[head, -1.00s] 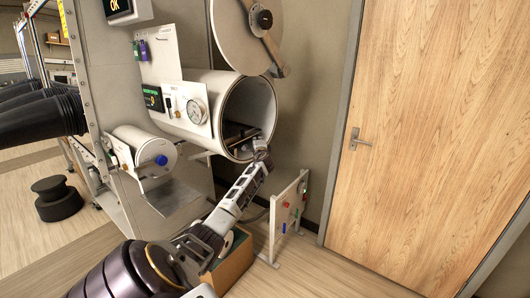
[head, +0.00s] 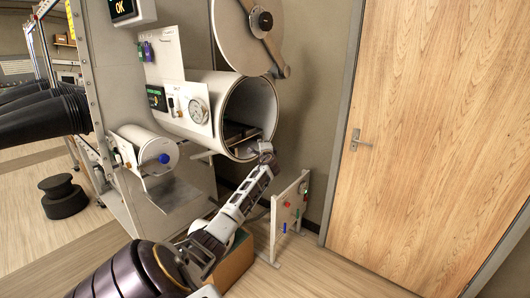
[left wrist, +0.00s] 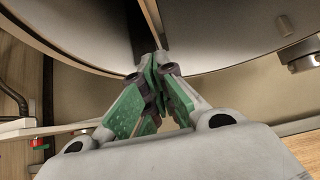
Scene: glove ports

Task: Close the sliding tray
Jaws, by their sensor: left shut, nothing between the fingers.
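The sliding tray (head: 240,132) is a dark flat tray inside the large white cylindrical chamber (head: 210,90). Its front part shows through the chamber's round open mouth. My left gripper (head: 265,148) is at the lower right of that mouth, close to the tray's front end. I cannot tell whether it touches the tray. In the left wrist view the fingers (left wrist: 155,72) are together and hold nothing, with the curved chamber rim (left wrist: 230,65) just beyond them. My right gripper is not in view.
The round chamber door (head: 243,35) stands swung open above the mouth. A smaller cylinder with a blue knob (head: 164,158) is at the left. A wooden door (head: 440,140) is at the right.

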